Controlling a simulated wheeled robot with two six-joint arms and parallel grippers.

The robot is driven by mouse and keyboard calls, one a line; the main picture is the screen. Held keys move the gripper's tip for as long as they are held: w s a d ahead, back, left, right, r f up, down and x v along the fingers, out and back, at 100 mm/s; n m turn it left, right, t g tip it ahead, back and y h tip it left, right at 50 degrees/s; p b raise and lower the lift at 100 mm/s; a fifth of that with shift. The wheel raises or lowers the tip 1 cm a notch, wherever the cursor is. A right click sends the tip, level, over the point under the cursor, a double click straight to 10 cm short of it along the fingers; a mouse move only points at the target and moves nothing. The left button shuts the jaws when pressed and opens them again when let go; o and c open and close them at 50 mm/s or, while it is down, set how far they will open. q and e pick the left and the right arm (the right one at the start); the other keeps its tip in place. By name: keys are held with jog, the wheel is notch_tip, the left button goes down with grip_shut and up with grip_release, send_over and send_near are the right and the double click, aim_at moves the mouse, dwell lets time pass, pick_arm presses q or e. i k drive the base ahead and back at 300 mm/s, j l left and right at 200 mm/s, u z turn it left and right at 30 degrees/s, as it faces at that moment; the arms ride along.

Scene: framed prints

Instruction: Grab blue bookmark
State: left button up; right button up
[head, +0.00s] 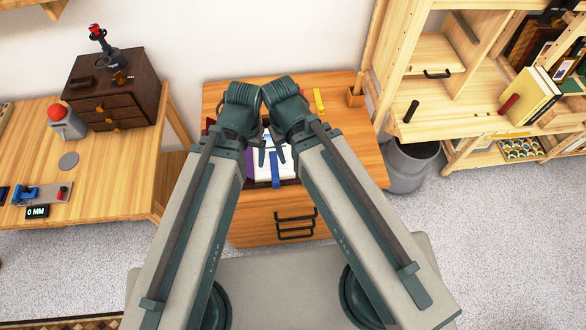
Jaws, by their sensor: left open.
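The blue bookmark (275,170) is a narrow blue strip. It hangs over the front edge of an open white book or pad (262,170) on the wooden cabinet (345,150). My left gripper (271,157) is open above the white pages, its thin dark fingers close to the upper end of the blue strip. I cannot tell if they touch it. Both my wrists meet over the cabinet and hide much of its top. My right gripper is mostly hidden by the wrists and arms, so its jaws are unclear.
A purple item (249,164) lies left of the pages, and a yellow strip (318,101) lies at the back right near a wooden pen holder (355,95). A grey bin (410,167) stands right of the cabinet. A wooden desk (110,180) is left, shelves right.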

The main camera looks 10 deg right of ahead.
aim_at(273, 155)
jog(key=k+j+z, duration=0.15)
jog(key=j, duration=0.4)
jog(key=k+j+z, duration=0.2)
jog(key=k+j, duration=0.15)
jog(key=j, duration=0.2)
jog(key=k+j+z, duration=0.15)
jog(key=k+j, duration=0.15)
jog(key=j, duration=0.15)
jog(key=k+j+z, duration=0.2)
jog(key=k+j, duration=0.15)
jog(key=j, duration=0.1)
